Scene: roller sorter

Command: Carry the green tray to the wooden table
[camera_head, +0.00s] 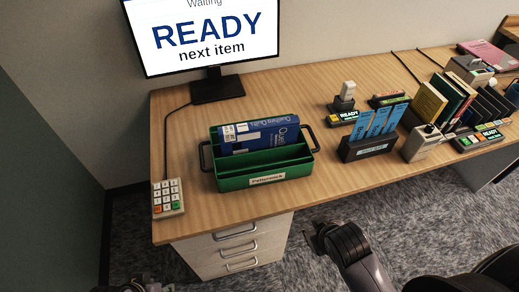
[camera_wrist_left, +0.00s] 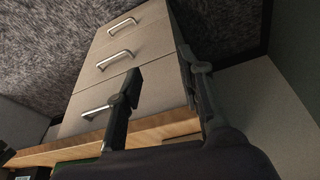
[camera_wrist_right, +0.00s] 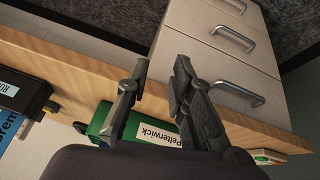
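The green tray (camera_head: 233,183) stands on the left part of a wood-topped desk (camera_head: 190,222), with a dark handle at each end and a white name label in front. A blue book (camera_head: 258,136) lies in its back compartment; the front compartments look empty. My right gripper (camera_head: 318,240) is in front of the desk, apart from the tray. In the right wrist view its fingers (camera_wrist_right: 161,75) are apart and empty, with the tray (camera_wrist_right: 103,122) beyond them. My left gripper (camera_wrist_left: 167,82) has its fingers apart and empty, facing the drawers; in the head view it barely shows at the bottom edge.
A keypad (camera_head: 167,198) lies left of the tray, and a monitor (camera_head: 215,85) stands behind it. A dark holder with blue cards (camera_head: 368,147) is to its right, then scanners and book racks. Drawers (camera_head: 238,250) are below the desk top. Carpet is in front.

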